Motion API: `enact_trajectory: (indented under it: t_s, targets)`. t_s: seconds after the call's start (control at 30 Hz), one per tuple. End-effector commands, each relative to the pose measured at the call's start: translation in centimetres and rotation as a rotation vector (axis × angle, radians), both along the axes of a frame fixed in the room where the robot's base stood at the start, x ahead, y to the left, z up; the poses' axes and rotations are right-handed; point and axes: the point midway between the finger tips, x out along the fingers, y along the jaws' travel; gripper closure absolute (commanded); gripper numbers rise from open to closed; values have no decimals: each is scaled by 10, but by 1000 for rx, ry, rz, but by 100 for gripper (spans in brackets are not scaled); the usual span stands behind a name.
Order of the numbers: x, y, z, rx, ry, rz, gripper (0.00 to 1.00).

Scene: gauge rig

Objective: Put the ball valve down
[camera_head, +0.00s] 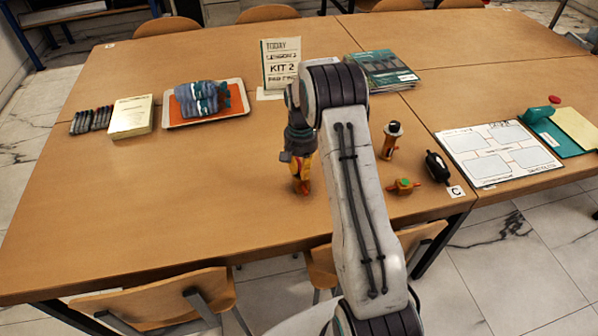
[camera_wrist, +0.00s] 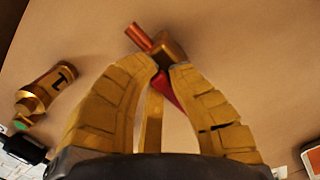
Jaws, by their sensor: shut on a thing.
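My gripper (camera_head: 301,178) points down over the front middle of the near table. In the wrist view its two yellow fingers (camera_wrist: 165,72) are closed on the ball valve (camera_wrist: 174,46), a brass-coloured body with a copper-coloured stub and a red handle. The red handle runs down between the fingers and is partly hidden by them. In the head view only a small reddish part of the valve (camera_head: 302,188) shows at the fingertips. It is at or just above the wooden tabletop; I cannot tell whether it touches.
Right of my gripper are a small orange fitting with a green top (camera_head: 403,186), an upright brass-and-black piece (camera_head: 390,140) and a black piece (camera_head: 437,167). A tray (camera_head: 232,114) with a blue-grey bundle stands behind left. The table's front left is clear.

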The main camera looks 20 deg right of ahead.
Motion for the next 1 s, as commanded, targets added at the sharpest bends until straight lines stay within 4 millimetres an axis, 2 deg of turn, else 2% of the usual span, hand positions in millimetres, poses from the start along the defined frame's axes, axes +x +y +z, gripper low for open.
enact_trajectory:
  t_s: [0.23, 0.27, 0.47, 0.77, 0.87, 1.0]
  targets:
    - [0, 0, -3, -1, -1, 0, 100]
    - [0, 0, -2, 0, 0, 0, 82]
    - [0, 0, -2, 1, 1, 0, 65]
    - [0, 0, 0, 1, 1, 0, 65]
    - [1, 0, 6, 0, 0, 0, 65]
    - [3, 0, 26, -2, -4, 0, 65]
